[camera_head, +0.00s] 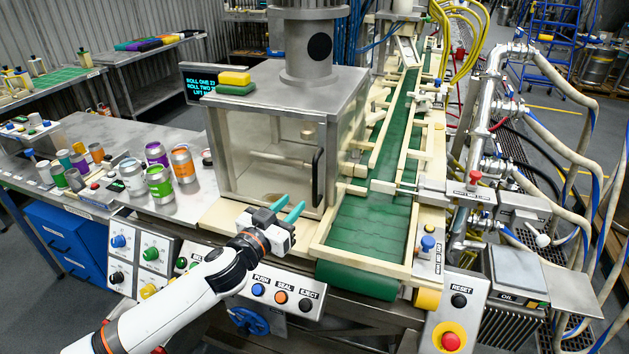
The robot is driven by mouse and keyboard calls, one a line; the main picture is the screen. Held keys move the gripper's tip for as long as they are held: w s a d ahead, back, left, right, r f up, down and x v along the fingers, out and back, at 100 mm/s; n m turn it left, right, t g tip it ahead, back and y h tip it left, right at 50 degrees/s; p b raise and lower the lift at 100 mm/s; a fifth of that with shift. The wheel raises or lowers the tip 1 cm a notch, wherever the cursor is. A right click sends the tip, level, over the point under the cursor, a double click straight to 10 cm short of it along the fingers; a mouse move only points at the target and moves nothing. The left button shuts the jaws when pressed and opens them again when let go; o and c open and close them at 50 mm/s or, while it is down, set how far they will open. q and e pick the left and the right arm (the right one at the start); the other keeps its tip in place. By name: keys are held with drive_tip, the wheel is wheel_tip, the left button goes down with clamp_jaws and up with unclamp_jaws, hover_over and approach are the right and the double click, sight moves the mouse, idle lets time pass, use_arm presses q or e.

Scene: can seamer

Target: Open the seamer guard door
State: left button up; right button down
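The seamer (290,88) is a grey metal box with a clear guard door (262,160) on its front. The door looks shut, with a dark vertical handle (318,176) at its right edge. My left gripper (285,212) is in front of the door's lower right part, below the handle. Its two teal fingers are apart with nothing between them, and it appears clear of the handle. My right gripper is not in view.
A green conveyor (370,225) with cream rails runs along the seamer's right side. Several cans, including a green one (159,182), stand on the left bench. A button panel (282,296) lies below my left gripper. Sponges (235,78) rest on top of the seamer.

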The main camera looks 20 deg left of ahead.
sight(314, 184)
use_arm(q)
drive_tip(key=p+x, duration=0.2)
drive_tip(key=x, duration=0.8)
drive_tip(key=shift+w+d, duration=0.2)
drive_tip(key=shift+w, duration=0.15)
drive_tip(key=shift+c, duration=0.3)
clamp_jaws()
